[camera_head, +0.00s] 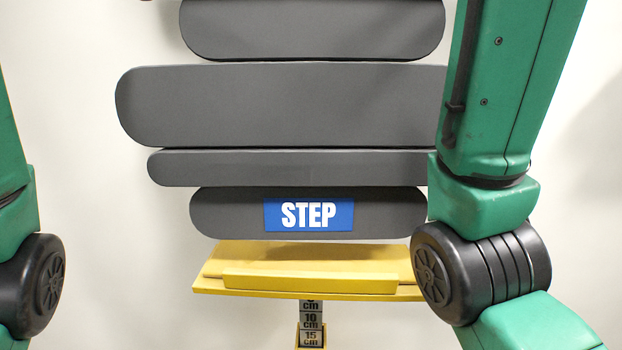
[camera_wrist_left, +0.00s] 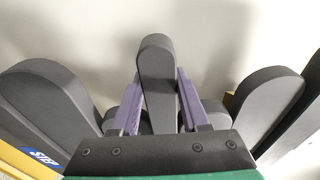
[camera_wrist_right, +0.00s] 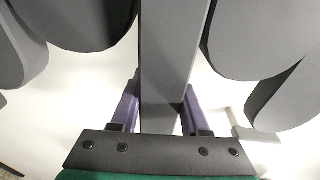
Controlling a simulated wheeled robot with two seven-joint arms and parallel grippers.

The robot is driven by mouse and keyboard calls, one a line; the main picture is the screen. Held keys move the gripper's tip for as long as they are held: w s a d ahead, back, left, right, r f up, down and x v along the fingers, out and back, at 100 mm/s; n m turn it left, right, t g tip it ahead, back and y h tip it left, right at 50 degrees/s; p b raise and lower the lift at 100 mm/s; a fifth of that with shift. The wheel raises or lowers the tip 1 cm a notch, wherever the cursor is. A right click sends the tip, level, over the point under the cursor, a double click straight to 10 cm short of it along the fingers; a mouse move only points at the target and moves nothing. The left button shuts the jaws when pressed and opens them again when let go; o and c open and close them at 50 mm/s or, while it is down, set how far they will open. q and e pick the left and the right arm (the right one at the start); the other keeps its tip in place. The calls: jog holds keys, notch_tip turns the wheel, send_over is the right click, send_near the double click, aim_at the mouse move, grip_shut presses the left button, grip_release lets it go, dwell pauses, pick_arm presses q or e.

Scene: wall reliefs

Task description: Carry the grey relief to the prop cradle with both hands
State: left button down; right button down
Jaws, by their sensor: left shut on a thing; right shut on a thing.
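The grey relief (camera_head: 270,105) is a stack of long, rounded dark slabs, with a blue STEP label (camera_head: 309,215) on its lowest slab. The prop cradle (camera_head: 310,284) is a yellow ledge on a post with a cm scale. The lowest slab is just above the ledge in the head view; I cannot tell if they touch. In the left wrist view my left gripper (camera_wrist_left: 157,80) has its purple fingers on both sides of one rounded slab end. In the right wrist view my right gripper (camera_wrist_right: 160,88) is shut on another slab. Both grippers are hidden in the head view.
A pale wall (camera_head: 75,120) stands behind the relief. My green arms flank the relief, and the right one covers its right end. A yellow edge (camera_wrist_left: 14,162) shows at the lower left of the left wrist view. A pale bar (camera_wrist_right: 235,124) shows right of my right gripper.

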aim_at(141, 67)
pick_arm(q)
jog(key=shift+s+r, duration=0.25)
pick_arm(e)
jog(key=shift+s+r, duration=0.2)
pick_arm(q)
jog(key=shift+f, duration=0.1)
pick_arm(e)
jog(key=shift+f, duration=0.1)
